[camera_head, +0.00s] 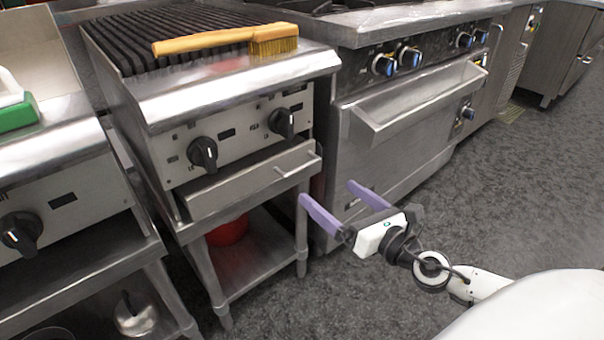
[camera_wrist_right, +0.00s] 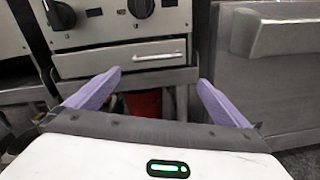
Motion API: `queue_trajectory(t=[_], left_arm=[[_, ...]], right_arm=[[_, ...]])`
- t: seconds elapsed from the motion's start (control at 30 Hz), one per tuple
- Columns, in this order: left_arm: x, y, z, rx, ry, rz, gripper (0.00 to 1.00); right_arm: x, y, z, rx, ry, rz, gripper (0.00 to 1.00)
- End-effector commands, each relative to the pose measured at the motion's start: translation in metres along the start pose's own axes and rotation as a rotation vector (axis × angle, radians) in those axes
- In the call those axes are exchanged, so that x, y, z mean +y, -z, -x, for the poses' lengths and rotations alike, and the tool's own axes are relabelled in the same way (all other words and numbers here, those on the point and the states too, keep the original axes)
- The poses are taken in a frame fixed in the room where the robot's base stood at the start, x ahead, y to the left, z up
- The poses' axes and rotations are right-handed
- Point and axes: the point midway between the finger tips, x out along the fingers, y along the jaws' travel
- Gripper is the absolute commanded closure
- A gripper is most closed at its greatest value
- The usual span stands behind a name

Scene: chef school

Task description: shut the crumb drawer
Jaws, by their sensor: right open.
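The crumb drawer (camera_head: 240,185) is a flat steel front under the two black knobs of the char grill. Its front appears to stand out a little from the grill body. A thin bar handle (camera_head: 298,165) is at its right part. In the right wrist view the drawer front (camera_wrist_right: 95,62) and its handle (camera_wrist_right: 158,57) lie ahead, just above the fingers. My right gripper (camera_head: 327,191) has two purple fingers spread wide and empty, in front of and to the right of the drawer, apart from it. It also shows in the wrist view (camera_wrist_right: 159,77). My left gripper is out of view.
A yellow-handled brush (camera_head: 215,40) lies on the grill top. A red container (camera_head: 228,232) stands on the shelf below the drawer. An oven (camera_head: 390,135) with a protruding handle stands right of the grill. The grey floor (camera_head: 400,205) in front is clear.

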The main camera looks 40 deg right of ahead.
Motion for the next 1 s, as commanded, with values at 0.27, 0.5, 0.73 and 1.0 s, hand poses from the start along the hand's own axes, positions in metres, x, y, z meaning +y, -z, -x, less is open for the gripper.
queue_trajectory(t=[0.27,0.5,0.73,1.0], left_arm=[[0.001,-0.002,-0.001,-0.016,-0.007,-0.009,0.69],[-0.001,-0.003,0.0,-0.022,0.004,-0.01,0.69],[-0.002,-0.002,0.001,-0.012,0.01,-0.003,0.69],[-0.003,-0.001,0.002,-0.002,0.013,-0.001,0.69]], right_arm=[[0.002,-0.016,-0.017,-0.032,-0.055,0.255,0.0],[0.004,-0.018,-0.049,-0.034,-0.054,0.248,0.0],[0.006,-0.018,-0.084,-0.033,-0.053,0.246,0.0],[0.007,-0.017,-0.108,-0.031,-0.053,0.244,0.0]])
